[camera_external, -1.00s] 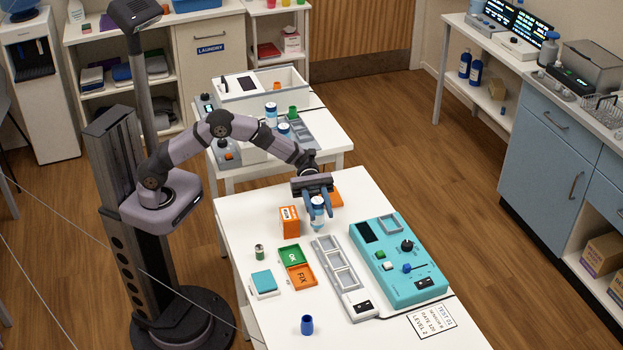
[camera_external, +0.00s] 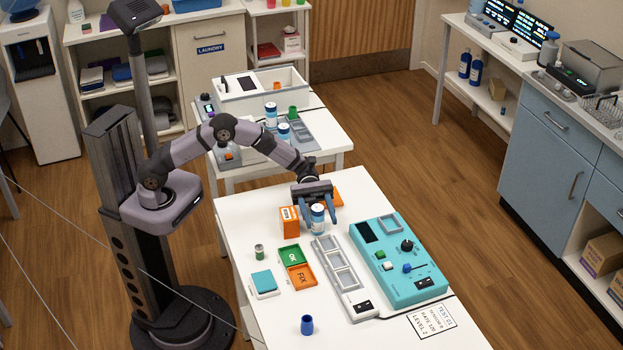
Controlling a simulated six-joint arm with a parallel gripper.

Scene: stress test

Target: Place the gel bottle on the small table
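A small white-and-blue bottle (camera_external: 317,219), which looks like the gel bottle, stands upright on the white small table (camera_external: 375,330), near its far end. It is just right of an orange box and behind the grey tray strip. My gripper (camera_external: 318,217) points down over it, one blue finger on each side. The fingers look spread, with a slight gap beside the bottle, so the gripper appears open. The bottle's base seems to rest on the table top. Its label is too small to read.
The orange box (camera_external: 289,222) is close to the left finger. A grey tray strip (camera_external: 338,262) and a teal device (camera_external: 400,262) lie in front and right. Green and orange trays (camera_external: 298,276) and a blue cup (camera_external: 307,325) are nearer. Similar bottles (camera_external: 271,115) stand on the back table.

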